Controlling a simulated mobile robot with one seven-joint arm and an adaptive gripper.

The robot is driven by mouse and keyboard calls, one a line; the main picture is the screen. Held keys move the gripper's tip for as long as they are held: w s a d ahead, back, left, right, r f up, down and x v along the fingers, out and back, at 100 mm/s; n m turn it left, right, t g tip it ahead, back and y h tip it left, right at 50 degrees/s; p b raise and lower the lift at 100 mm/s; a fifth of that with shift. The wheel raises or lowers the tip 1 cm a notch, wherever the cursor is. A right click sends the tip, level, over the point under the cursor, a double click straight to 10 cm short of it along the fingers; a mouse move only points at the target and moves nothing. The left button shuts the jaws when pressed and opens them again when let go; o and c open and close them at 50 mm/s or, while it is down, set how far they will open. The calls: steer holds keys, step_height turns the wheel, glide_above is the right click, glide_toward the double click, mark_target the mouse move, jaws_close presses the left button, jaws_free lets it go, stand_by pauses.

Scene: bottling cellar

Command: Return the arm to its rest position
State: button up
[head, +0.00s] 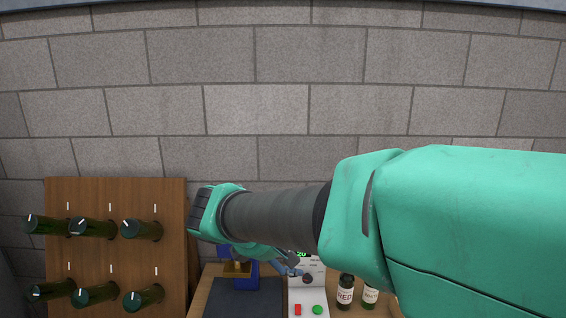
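My teal and dark grey arm reaches in from the right edge across the middle of the head view and bends near the wooden rack. Past the bend, a teal part of it shows low in the picture, above the table.
A wooden rack (119,192) with several green bottles stands left. On the table (204,292) are a blue device (246,277) partly hidden by my arm, a white panel (309,294) with red and green buttons, and two dark labelled bottles (345,294) (370,296). A block wall stands behind.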

steer(key=s+d+m+g+y, duration=0.3)
steer(key=s+d+m, duration=0.5)
steer(key=s+d, duration=0.6)
steer(key=s+d+f+m+y, duration=0.1)
steer(key=s+d+m, duration=0.1)
steer(key=s+m, duration=0.2)
steer(key=s+d+f+m+t+y, duration=0.1)
steer(key=s+m, duration=0.3)
steer(key=s, duration=0.4)
steer(key=shift+s+d+f+y+p, duration=0.4)
steer(key=shift+d+f+y, duration=0.2)
steer(key=shift+y, duration=0.1)
steer(key=shift+r, duration=0.1)
stand_by(0.3)
